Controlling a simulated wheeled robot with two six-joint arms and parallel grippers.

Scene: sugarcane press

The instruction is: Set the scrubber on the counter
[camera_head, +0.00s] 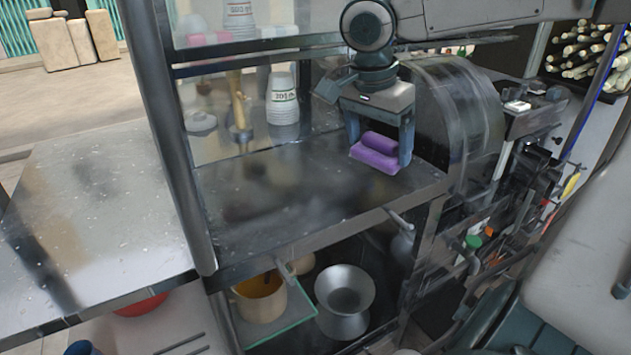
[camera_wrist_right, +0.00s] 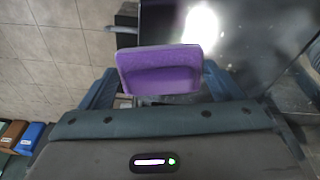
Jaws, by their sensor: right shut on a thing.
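The scrubber (camera_head: 378,150) is purple, with a rounded grip on top of a flat block. It is between the fingers of my right gripper (camera_head: 383,143), which is shut on it. It also shows in the right wrist view (camera_wrist_right: 160,70), between the two fingers. The dark metal counter (camera_head: 290,195) lies below and to the left of the scrubber in the head view. The scrubber appears over the counter's right part; I cannot tell whether it touches the surface. My left gripper is not in view.
Stacked cups (camera_head: 282,98) stand at the back of the counter behind a clear panel. A dark rounded press cover (camera_head: 455,115) is right of my gripper. A metal post (camera_head: 170,130) stands at left. A shelf below holds a metal vessel (camera_head: 344,298). The counter's middle is clear.

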